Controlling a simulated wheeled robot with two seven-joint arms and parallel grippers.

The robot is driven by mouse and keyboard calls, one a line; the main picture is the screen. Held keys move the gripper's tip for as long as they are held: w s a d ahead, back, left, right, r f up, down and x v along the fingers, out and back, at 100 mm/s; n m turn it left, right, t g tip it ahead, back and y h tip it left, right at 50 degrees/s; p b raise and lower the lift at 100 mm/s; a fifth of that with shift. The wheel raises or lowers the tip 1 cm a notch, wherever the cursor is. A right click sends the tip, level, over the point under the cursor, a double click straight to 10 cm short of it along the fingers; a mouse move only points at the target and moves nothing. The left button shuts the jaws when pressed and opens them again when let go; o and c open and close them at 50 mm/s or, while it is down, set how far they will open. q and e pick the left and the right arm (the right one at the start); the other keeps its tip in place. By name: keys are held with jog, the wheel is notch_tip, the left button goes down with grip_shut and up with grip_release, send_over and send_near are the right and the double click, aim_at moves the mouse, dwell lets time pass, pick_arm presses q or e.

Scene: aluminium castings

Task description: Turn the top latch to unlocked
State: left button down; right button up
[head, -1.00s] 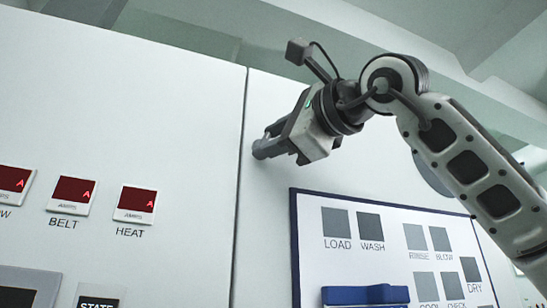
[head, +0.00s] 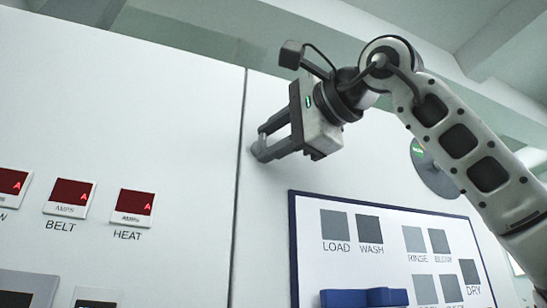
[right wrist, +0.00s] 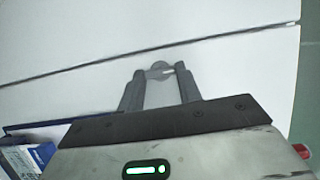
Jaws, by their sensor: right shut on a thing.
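The top latch (right wrist: 160,70) is a small grey round piece with a pale mark, on the white cabinet face near the door seam. In the right wrist view it sits between my fingertips. My right gripper (right wrist: 159,72) is shut on it, with a finger on either side. In the head view my right gripper (head: 261,145) reaches the panel just right of the vertical seam, one finger above the other. The fingers largely hide the latch there. My left gripper is not in view.
A blue-framed board (head: 390,213) with grey squares such as LOAD and WASH is below my right arm. A round grey disc (head: 435,172) is partly behind the arm. Red displays (head: 133,202) are on the left panel. The white face around the gripper is clear.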

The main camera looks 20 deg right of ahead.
jog(key=o, duration=1)
jog(key=b+v, duration=0.2)
jog(key=v, duration=1.4)
jog(key=shift+b, duration=0.3)
